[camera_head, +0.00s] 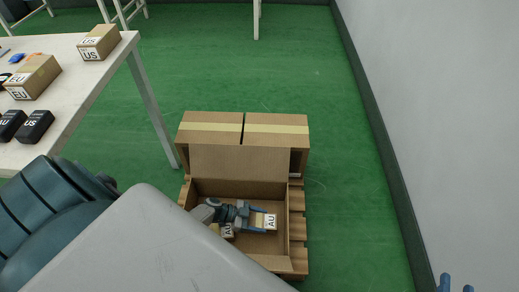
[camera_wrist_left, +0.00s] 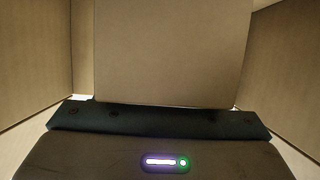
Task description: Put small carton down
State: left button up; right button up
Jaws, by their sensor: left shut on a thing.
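My left gripper (camera_head: 258,218) reaches into the open cardboard box (camera_head: 238,188) on the floor. Its blue fingers are shut on a small carton (camera_head: 271,222) with a white AU label, inside the box toward its right wall. I cannot tell whether this carton touches the box floor. Another small AU carton (camera_head: 228,231) lies in the box, partly hidden under my left gripper. The left wrist view shows brown cardboard close up, with box walls (camera_wrist_left: 40,55) at the sides. My right gripper (camera_head: 456,287) shows only two blue fingertips, held apart, at the bottom right.
The box stands on a wooden pallet (camera_head: 297,228), with closed taped cartons (camera_head: 275,124) behind it. A white table (camera_head: 95,75) at the left holds EU and US cartons (camera_head: 100,42) and black AU and US boxes (camera_head: 35,127). Green floor is clear up to the right wall.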

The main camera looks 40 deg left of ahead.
pick_arm(q)
jog(key=o, duration=1.2)
pick_arm(e)
jog(key=shift+w+r+t, duration=0.3)
jog(key=shift+r+t, duration=0.1)
jog(key=shift+r, duration=0.25)
